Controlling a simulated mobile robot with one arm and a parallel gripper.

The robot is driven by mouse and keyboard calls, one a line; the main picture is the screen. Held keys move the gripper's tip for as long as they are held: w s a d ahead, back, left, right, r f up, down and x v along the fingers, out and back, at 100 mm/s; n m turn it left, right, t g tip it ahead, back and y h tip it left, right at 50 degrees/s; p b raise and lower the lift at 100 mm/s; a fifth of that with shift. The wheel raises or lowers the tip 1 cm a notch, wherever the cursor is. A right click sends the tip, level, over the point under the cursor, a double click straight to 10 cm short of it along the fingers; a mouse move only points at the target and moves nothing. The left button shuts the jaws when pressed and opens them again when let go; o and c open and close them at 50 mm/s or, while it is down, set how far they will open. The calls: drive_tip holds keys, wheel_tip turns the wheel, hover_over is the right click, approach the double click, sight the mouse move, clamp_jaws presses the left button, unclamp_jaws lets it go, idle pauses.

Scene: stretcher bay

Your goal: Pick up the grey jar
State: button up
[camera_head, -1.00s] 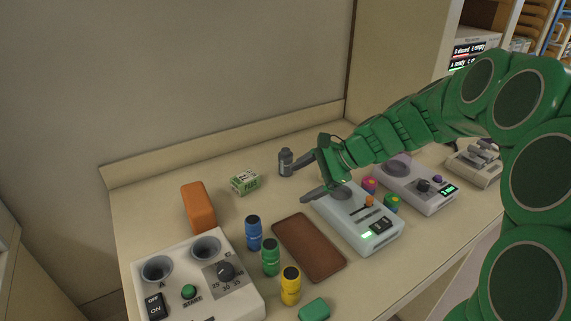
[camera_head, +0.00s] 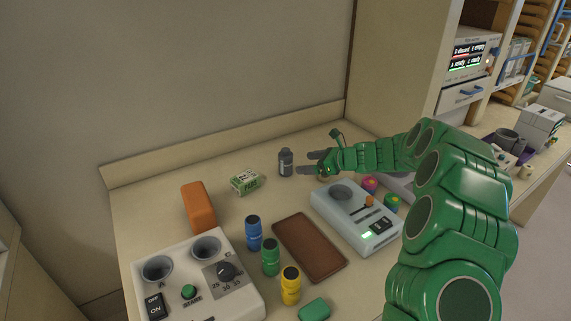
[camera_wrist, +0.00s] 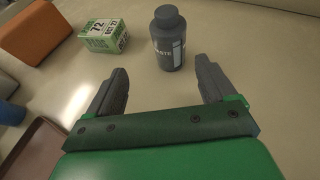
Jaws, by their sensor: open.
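The grey jar (camera_head: 286,163) stands upright on the counter toward the back, right of a small green and white box. In the wrist view the grey jar (camera_wrist: 169,40) has a dark cap and a label partly reading "STE". It stands ahead of my fingertips, a little beyond the gap between them. My gripper (camera_head: 308,162) is just right of the jar in the head view, and its fingers point left toward it. In the wrist view my gripper (camera_wrist: 163,78) has its two fingers spread apart with nothing between them.
The green and white box (camera_head: 245,182) and an orange block (camera_head: 198,206) stand left of the jar. A brown tray (camera_head: 309,247), blue, green and yellow jars, and a white device (camera_head: 352,222) lie nearer the front.

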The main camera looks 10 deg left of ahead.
sight(283, 164)
drive_tip(key=shift+w+d+f+m, duration=0.1)
drive_tip(key=shift+w+f+m, duration=0.2)
drive_tip(key=shift+w+f, duration=0.25)
drive_tip(key=shift+w+a+t, duration=0.15)
drive_tip(key=shift+a+t, duration=0.1)
drive_tip(key=shift+t, duration=0.05)
drive_tip(key=shift+x, duration=5.7)
drive_tip(key=c, duration=1.1)
